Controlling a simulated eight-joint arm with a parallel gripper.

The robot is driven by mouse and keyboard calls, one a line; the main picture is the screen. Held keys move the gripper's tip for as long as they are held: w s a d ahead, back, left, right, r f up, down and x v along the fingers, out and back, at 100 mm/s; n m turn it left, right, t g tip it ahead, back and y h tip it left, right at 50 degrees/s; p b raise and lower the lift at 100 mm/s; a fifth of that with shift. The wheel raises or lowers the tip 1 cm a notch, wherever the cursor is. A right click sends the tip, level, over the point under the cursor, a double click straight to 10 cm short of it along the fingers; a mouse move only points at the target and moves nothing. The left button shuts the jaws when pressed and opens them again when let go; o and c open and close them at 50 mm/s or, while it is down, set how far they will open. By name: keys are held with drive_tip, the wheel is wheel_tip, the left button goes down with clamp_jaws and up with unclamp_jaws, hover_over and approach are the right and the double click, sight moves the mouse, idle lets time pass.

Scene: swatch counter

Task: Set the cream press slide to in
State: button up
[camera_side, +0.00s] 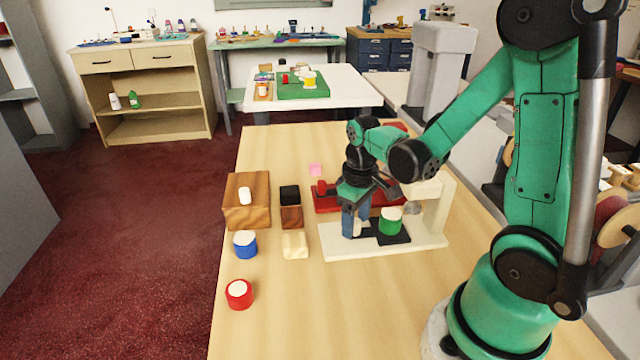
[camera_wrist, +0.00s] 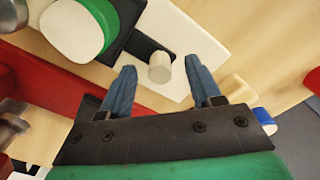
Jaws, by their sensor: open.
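The cream press (camera_side: 430,243) stands on the table with a flat base and an upright at its right end. Its slide has a black plate (camera_side: 404,238) carrying a green pot (camera_side: 391,228) with a cream top, left of the grey press head (camera_side: 413,208). In the wrist view the green pot (camera_wrist: 100,22) is at upper left, and a black strip runs from its plate to the slide's short cream peg (camera_wrist: 160,66). My gripper (camera_side: 352,228) is open and low over the base's left part. Its blue fingers (camera_wrist: 160,72) stand on either side of the peg, with visible gaps.
A red device (camera_side: 327,202) lies close behind the press. To the left are a wooden block (camera_side: 246,212), a black-topped block (camera_side: 290,212), a pale block (camera_side: 295,245), a blue pot (camera_side: 245,248) and a red pot (camera_side: 239,296). The table's front is clear.

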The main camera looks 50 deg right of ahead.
drive_tip(key=shift+r, duration=2.5)
